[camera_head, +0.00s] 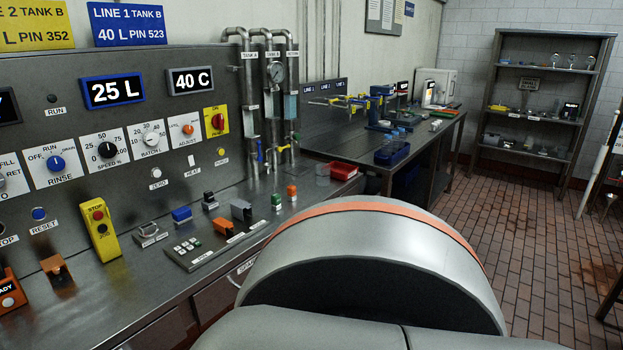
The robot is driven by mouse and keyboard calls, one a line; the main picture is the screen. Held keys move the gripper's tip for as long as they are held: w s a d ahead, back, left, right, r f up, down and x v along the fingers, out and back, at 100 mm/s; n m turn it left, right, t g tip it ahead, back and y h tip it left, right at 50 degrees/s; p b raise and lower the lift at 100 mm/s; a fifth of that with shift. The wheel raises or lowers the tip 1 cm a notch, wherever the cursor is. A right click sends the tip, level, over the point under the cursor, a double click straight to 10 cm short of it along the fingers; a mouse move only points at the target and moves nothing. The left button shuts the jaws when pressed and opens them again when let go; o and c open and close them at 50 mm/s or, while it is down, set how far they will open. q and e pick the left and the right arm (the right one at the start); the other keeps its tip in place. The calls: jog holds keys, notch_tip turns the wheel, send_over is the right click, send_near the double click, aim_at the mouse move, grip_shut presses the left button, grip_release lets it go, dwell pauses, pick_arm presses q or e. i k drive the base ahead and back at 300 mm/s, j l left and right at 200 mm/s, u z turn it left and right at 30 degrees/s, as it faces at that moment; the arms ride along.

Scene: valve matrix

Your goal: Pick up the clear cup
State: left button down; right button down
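A small clear, cup-like object (322,173) stands on the steel counter, just left of a red-orange tray, below the pipes. It is small and faint, so I cannot be sure that it is the clear cup. Neither of my grippers shows in the head view. A large silver and orange rounded part, which looks like my own body, fills the lower middle and hides part of the counter front and floor.
The control panel (110,125) stands along the left. The counter holds a yellow stop box (99,228), a keypad (194,253) and the red-orange tray (343,171). Farther back are a workbench (432,138) with blue bins and a shelf rack (530,125). The brick-tiled floor (510,220) at right is mostly clear.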

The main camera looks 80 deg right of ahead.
aim_at(322, 170)
jog(key=z, duration=2.65)
jog(key=i+l, duration=0.2)
jog(key=l, duration=0.15)
jog(key=i+l+u, duration=0.15)
jog(key=l, duration=0.2)
jog(key=i+l, duration=0.25)
jog(key=i+l+u, duration=0.15)
jog(key=l, duration=0.3)
jog(key=i+l, duration=0.2)
jog(key=l, duration=0.2)
jog(key=i+l+u, duration=0.1)
jog(key=l, duration=0.3)
jog(key=i+l+u, duration=0.1)
jog(key=l, duration=0.3)
jog(key=i+l, duration=0.25)
jog(key=l, duration=0.15)
jog(key=u, duration=0.05)
